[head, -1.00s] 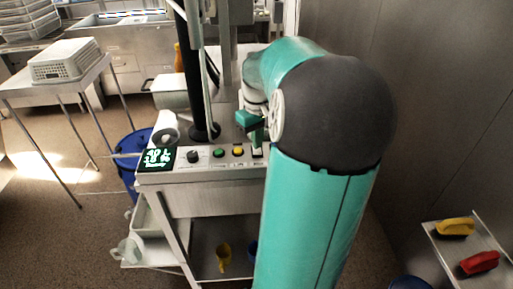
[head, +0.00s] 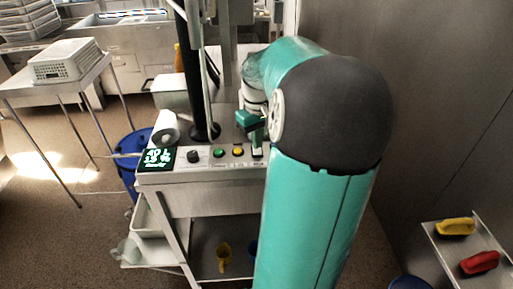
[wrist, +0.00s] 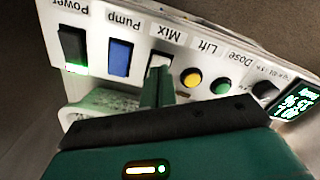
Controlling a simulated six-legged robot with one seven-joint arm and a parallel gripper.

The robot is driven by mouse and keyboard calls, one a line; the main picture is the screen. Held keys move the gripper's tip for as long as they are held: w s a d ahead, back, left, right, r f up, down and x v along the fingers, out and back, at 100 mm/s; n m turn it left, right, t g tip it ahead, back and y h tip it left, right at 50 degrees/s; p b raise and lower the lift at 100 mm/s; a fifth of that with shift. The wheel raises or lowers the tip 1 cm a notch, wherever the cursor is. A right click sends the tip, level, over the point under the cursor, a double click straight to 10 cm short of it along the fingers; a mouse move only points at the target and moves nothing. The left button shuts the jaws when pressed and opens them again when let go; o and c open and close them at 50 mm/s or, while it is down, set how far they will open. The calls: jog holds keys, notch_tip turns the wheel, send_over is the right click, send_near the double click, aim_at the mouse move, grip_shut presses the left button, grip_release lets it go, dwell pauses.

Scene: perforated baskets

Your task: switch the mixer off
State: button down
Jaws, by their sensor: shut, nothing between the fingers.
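The control panel (head: 207,162) lies on the steel cart in front of me. In the wrist view the panel appears upside down, and the Mix switch (wrist: 158,62) is a pale rocker under its "Mix" label. My gripper (wrist: 157,88) is shut and empty, with its fingertips right at the Mix switch and covering part of it. I cannot tell whether they touch it or which way the rocker is tilted. In the head view my gripper (head: 257,143) points down at the panel's right end, and the switch is hidden there.
The blue Pump switch (wrist: 119,58) and black Power switch (wrist: 73,48) sit on one side of Mix; the yellow Lift button (wrist: 191,78), green Dose button (wrist: 220,85), black knob (wrist: 264,90) and lit display (wrist: 298,101) on the other. A black column (head: 193,80) rises behind the panel.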

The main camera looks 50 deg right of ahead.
aim_at(257, 151)
jog(key=shift+f, duration=1)
dwell(1.0)
jog(key=shift+r, duration=3.55)
